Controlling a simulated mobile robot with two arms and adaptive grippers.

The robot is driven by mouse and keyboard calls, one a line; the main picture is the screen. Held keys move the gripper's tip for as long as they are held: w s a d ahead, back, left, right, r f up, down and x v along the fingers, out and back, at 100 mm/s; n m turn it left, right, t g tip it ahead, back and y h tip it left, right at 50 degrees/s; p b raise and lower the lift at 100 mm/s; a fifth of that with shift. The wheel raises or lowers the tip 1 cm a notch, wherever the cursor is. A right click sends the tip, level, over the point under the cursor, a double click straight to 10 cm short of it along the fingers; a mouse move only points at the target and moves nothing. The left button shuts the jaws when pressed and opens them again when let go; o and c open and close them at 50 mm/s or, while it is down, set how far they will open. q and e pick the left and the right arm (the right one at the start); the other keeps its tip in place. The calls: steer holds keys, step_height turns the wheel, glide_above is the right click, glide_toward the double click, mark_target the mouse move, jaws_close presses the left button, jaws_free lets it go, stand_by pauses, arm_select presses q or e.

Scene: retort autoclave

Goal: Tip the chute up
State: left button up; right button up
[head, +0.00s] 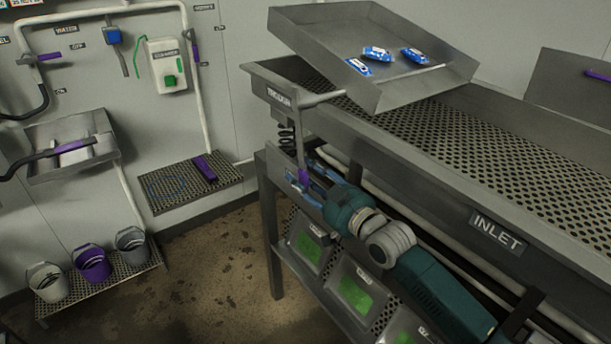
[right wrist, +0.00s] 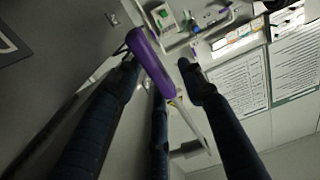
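The chute (head: 385,97) is a grey metal tray at the top of the inlet table, tilted, with blue packets (head: 378,54) lying on it. A lever (head: 299,140) runs down from its rod at the table's left end to a purple grip (head: 303,177). My right gripper (head: 312,185) is low beside this grip, partly hidden by my wrist. In the right wrist view the purple grip (right wrist: 151,62) lies between my spread dark fingers (right wrist: 160,75); the right-hand finger stands clear of it. Contact with the other fingers is unclear. My left gripper is out of view.
The perforated inlet table (head: 480,135) stretches right. Below it are bins with green contents (head: 355,296). Along the wall are a sink (head: 75,150), a perforated shelf (head: 160,195) and buckets (head: 92,262). The floor (head: 225,255) between is clear.

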stand_by(0.3)
jaws_close()
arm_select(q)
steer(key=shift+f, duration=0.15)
